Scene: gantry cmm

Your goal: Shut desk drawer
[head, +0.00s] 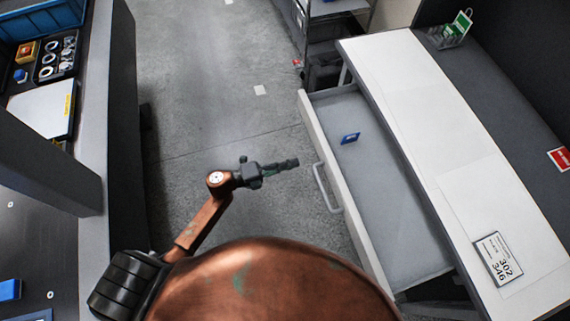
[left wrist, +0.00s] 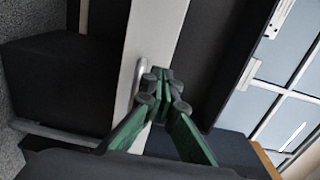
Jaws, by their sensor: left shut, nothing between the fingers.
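The desk drawer (head: 380,190) stands pulled out from the white-topped desk (head: 450,150) on the right of the head view. Its white front panel (head: 312,122) carries a grey bar handle (head: 321,187). A small blue item (head: 350,138) lies inside. My left gripper (head: 293,163) is shut and empty, left of the drawer front and a little short of the handle in the picture. In the left wrist view its green fingers (left wrist: 160,88) are together, overlapping the handle (left wrist: 139,75) in the picture; I cannot tell whether they touch it. My right gripper is not visible.
A label card (head: 497,258) and a green holder (head: 452,30) are on the desk. A grey bench (head: 95,150) with parts runs along the left. A shelf cart (head: 335,25) stands behind.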

